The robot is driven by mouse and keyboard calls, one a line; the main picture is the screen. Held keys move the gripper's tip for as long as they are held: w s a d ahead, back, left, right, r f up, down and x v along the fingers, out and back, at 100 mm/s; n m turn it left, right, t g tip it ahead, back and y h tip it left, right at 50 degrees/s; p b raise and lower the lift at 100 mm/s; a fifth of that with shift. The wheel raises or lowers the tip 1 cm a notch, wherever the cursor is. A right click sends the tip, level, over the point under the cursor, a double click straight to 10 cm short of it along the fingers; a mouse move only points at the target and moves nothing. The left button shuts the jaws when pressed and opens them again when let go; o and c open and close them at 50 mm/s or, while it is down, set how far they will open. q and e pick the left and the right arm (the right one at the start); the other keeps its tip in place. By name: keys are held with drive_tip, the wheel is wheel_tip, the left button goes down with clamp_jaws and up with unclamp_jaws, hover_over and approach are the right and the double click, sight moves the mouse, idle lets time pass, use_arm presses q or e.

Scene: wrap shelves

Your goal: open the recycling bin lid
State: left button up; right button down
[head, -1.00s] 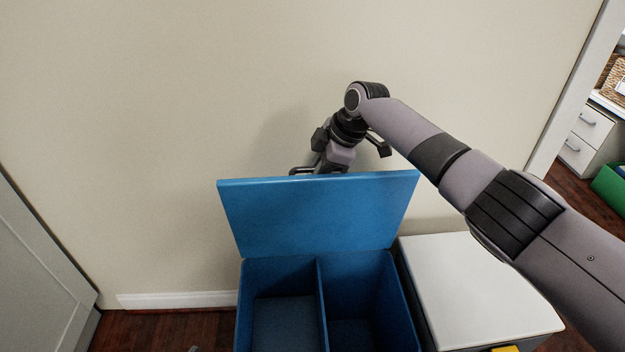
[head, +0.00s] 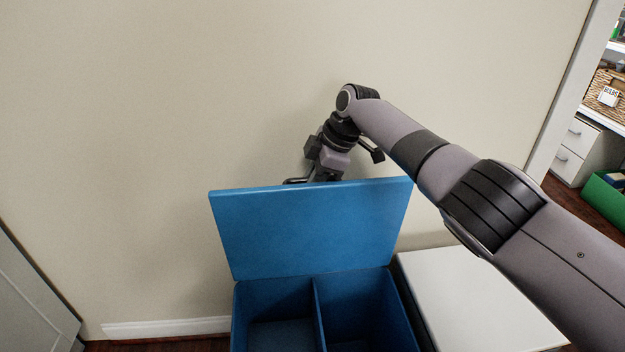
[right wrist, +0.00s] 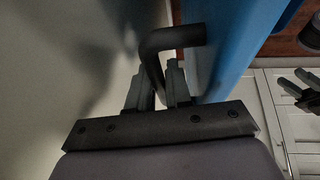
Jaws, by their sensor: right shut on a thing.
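The blue recycling bin (head: 236,315) stands against the wall, and its inside shows two compartments. Its blue lid (head: 310,232) is raised upright at the back edge, wide open. My right gripper (head: 318,180) is behind the lid's top edge, between lid and wall, with its fingertips mostly hidden there in the head view. In the right wrist view my right gripper (right wrist: 158,85) is shut on the dark bent handle (right wrist: 172,38) beside the blue lid (right wrist: 232,40). My left gripper is not in view in the head view.
A white-topped cabinet or bin (head: 480,300) stands close on the right of the blue bin. The beige wall (head: 150,130) is close behind. At far right are drawers (head: 580,150) and a green box (head: 606,198) beyond a doorway.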

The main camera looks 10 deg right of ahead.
drive_tip(key=shift+f, duration=0.1)
drive_tip(key=c, duration=1.4)
unclamp_jaws()
drive_tip(key=shift+p+v, duration=0.6)
drive_tip(key=shift+v, duration=0.3)
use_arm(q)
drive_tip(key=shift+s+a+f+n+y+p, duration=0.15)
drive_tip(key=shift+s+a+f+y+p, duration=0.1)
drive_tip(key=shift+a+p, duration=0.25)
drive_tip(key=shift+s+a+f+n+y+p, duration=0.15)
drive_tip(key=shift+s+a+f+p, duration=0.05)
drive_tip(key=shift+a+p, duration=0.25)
use_arm(e)
drive_tip(key=shift+v, duration=2.7)
